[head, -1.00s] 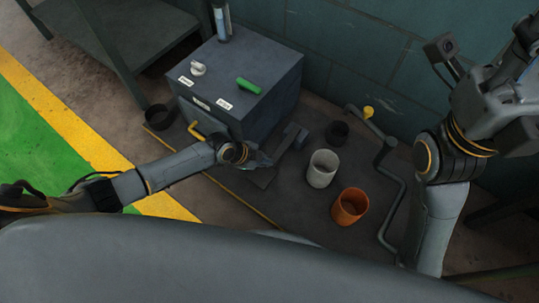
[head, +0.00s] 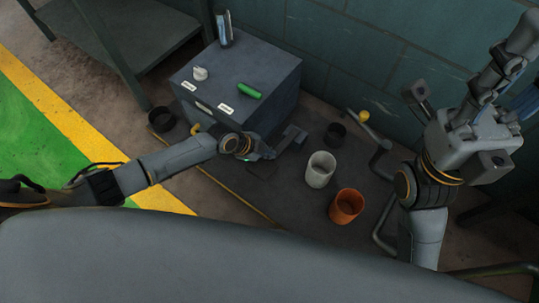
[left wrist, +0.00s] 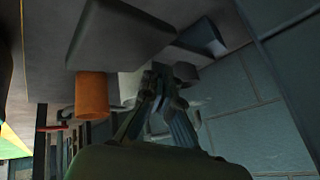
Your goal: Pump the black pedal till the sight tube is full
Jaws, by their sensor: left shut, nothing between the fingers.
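The sight tube (head: 224,28) stands upright at the back of the grey-blue box (head: 265,80). It is small and pale blue, and its level is too small to read. A dark pedal-like lever (head: 292,137) sticks out low at the box's right side. A dark flat plate (head: 262,169) lies in front of it. My left gripper (head: 266,153) is shut and empty, low beside the box and close to both. I cannot tell whether it touches either. Its fingers (left wrist: 165,92) also show in the left wrist view. My right gripper (head: 490,95) is at the upper right, its fingers unclear.
The box top carries a white knob (head: 200,73) and a green handle (head: 249,90). A white cup (head: 320,170), an orange cup (head: 346,206) and a black cup (head: 335,134) stand to the right. A yellow-knobbed crank (head: 363,116) is near the wall. A shelf (head: 150,60) stands left.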

